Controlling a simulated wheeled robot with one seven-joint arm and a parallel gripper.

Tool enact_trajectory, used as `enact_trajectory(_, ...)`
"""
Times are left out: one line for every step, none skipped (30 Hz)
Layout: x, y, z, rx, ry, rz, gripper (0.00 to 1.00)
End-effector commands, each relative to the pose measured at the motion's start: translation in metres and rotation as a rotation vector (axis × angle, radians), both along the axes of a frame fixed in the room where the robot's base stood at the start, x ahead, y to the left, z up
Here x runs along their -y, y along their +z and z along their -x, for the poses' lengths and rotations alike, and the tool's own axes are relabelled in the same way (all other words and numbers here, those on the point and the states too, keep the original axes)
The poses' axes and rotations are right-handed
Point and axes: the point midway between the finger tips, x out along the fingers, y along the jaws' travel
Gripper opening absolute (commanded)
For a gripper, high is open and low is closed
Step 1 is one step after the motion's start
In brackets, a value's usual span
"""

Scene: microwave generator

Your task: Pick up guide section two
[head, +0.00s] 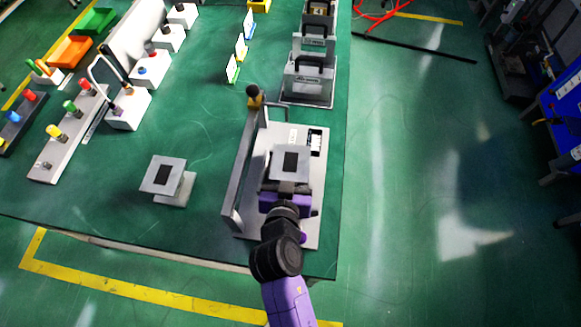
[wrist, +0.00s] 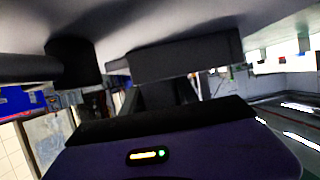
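Two similar grey pieces with a black rectangle on top are in the head view; I cannot tell which is guide section two. One grey piece (head: 290,164) is at my gripper (head: 287,187), above the grey base plate (head: 312,205) of a fixture. The other grey piece (head: 162,172) stands on the green table to the left. In the wrist view, my gripper (wrist: 118,66) shows two dark fingers with a narrow gap, close under a broad grey surface (wrist: 200,20). Whether the fingers grip anything is hidden.
An upright grey bar (head: 243,165) with a handle stands along the left of the base plate. Grey modules (head: 307,80) stand behind it. Switch boxes (head: 128,108) and coloured trays (head: 70,50) are at the far left.

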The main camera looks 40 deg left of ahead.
Motion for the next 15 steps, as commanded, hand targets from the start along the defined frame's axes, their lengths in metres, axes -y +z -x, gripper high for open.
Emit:
enact_trajectory(0.0,-0.0001,0.0002,0.0,0.0,0.0,0.09)
enact_trajectory(0.0,-0.0001,0.0002,0.0,0.0,0.0,0.03)
enact_trajectory(0.0,0.0,0.0002,0.0,0.0,0.0,0.0)
enact_trajectory(0.0,0.0,0.0002,0.0,0.0,0.0,0.0)
enact_trajectory(0.0,0.0,0.0002,0.0,0.0,0.0,0.0)
enact_trajectory(0.0,0.0,0.0003,0.0,0.0,0.0,0.0)
enact_trajectory(0.0,0.0,0.0003,0.0,0.0,0.0,0.0)
enact_trajectory(-0.0007,0.0019,-0.0001,0.002,0.001,-0.002,0.0)
enact_trajectory(-0.0007,0.0019,0.0,0.002,0.001,-0.002,0.0)
enact_trajectory(-0.0007,0.0019,0.0,0.002,0.001,-0.002,0.0)
enact_trajectory(-0.0007,0.0019,-0.0001,0.002,0.001,-0.002,0.0)
enact_trajectory(-0.0006,0.0018,-0.0001,0.002,0.001,-0.002,0.0)
enact_trajectory(-0.0007,0.0019,-0.0001,0.002,0.001,-0.002,0.0)
enact_trajectory(-0.0007,0.0022,-0.0001,0.002,0.001,-0.002,0.0)
enact_trajectory(-0.0006,0.0028,-0.0002,0.003,0.001,-0.003,0.0)
